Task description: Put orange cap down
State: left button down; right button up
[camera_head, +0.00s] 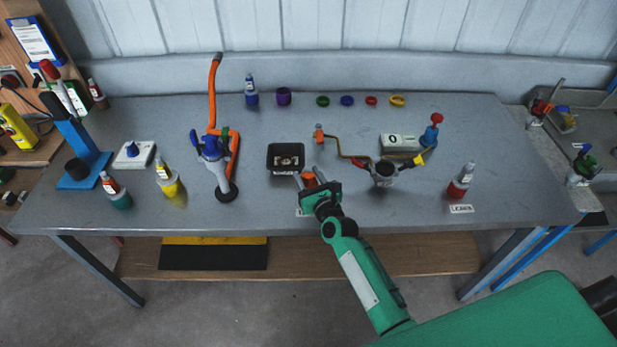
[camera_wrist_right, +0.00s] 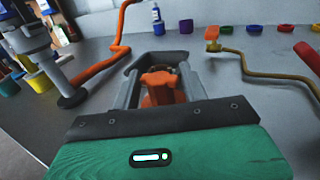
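The orange cap (camera_head: 309,180) is between the fingers of my right gripper (camera_head: 309,178), above the front middle of the grey table. In the right wrist view the orange cap (camera_wrist_right: 160,88) sits between the two grey fingers, which appear closed on its sides. A black square tray (camera_head: 272,160) with a metal piece inside lies just behind and left of the gripper. The tray's rim (camera_wrist_right: 128,62) shows beyond the fingers in the wrist view. Whether the cap touches the table is hidden. My left gripper is not in view.
A valve stand with an orange hose (camera_head: 212,95) is on the left. A brass pipe with a fitting (camera_head: 385,170) stands close on the right. Several coloured rings, including a yellow one (camera_head: 397,100), lie at the back.

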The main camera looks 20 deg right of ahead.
jog(key=shift+r+p, duration=0.6)
jog(key=s+b, duration=0.1)
jog(key=s, duration=0.2)
jog(key=s+b, duration=0.1)
jog(key=s, duration=0.3)
jog(key=s+d, duration=0.1)
jog(key=s, duration=0.2)
jog(key=shift+s+d+f+b, duration=0.1)
jog(key=shift+s+f+b, duration=0.2)
jog(key=shift+s+b, duration=0.1)
jog(key=shift+s+r, duration=0.1)
jog(key=shift+s, duration=0.45)
